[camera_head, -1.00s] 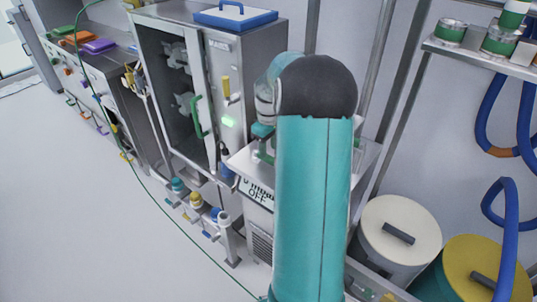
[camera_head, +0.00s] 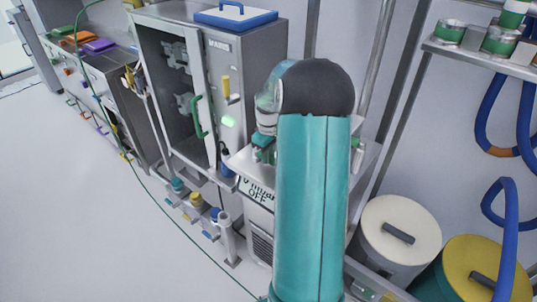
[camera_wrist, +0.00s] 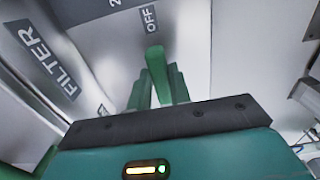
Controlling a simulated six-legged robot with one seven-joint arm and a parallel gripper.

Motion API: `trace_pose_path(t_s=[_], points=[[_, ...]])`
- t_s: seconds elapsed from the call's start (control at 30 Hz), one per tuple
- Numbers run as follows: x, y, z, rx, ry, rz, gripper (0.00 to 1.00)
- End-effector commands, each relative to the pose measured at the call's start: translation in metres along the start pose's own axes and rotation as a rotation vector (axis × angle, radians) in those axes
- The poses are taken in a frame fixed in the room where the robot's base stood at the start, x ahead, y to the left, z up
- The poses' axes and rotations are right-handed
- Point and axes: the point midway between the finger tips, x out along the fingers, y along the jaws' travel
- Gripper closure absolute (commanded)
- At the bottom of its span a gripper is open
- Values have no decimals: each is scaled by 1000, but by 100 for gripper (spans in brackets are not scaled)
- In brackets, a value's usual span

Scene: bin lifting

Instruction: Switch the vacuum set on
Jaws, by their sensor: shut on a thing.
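The vacuum set (camera_head: 262,224) is a grey metal unit with a sign reading OFF on its front, partly behind my teal arm in the head view. In the wrist view, a green switch lever (camera_wrist: 155,60) stands just below an OFF label (camera_wrist: 149,18) on a pale metal panel. My gripper (camera_wrist: 159,88) is shut on this lever, with green fingers on both sides of its lower part. The lever's base is hidden. In the head view my gripper is mostly hidden by my arm.
A FILTER label (camera_wrist: 47,62) is left of the lever. A glass-doored cabinet (camera_head: 180,100) stands left of the unit. Two lidded drums (camera_head: 400,232) stand at the right, below blue hoses (camera_head: 487,120).

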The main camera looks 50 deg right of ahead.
Motion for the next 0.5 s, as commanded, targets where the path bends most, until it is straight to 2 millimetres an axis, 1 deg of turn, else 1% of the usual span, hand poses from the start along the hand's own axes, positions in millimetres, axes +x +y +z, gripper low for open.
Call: trace_pose_path(t_s=[0.27,0.5], points=[[0,3,0,-50,0,0,100],[0,10,-1,-190,0,0,100]])
